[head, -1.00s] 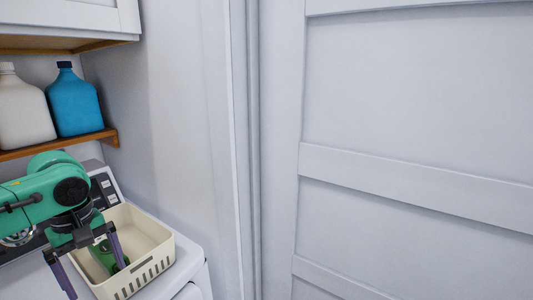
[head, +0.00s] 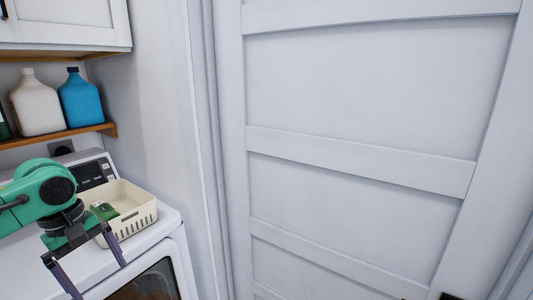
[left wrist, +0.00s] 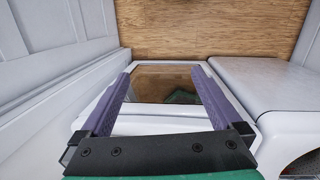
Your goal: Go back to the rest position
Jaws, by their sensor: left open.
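My left gripper (head: 100,281) is open, with its two purple fingers apart and nothing between them. It hangs in front of the white machine's top edge, at the lower left of the head view. In the left wrist view the open fingers (left wrist: 161,75) point toward the machine's front with its dark glass door. A cream basket (head: 142,219) sits on the machine top, behind and to the right of the gripper. A green item (head: 104,210) lies inside it, partly hidden by the basket wall. My right gripper is in neither view.
A wooden shelf (head: 60,136) holds a white jug (head: 38,108) and a blue jug (head: 82,104). A white machine (head: 166,222) stands below, with a dark door window (head: 150,285). A pale panelled door (head: 360,100) fills the right. Wood flooring (left wrist: 220,30) shows in the wrist view.

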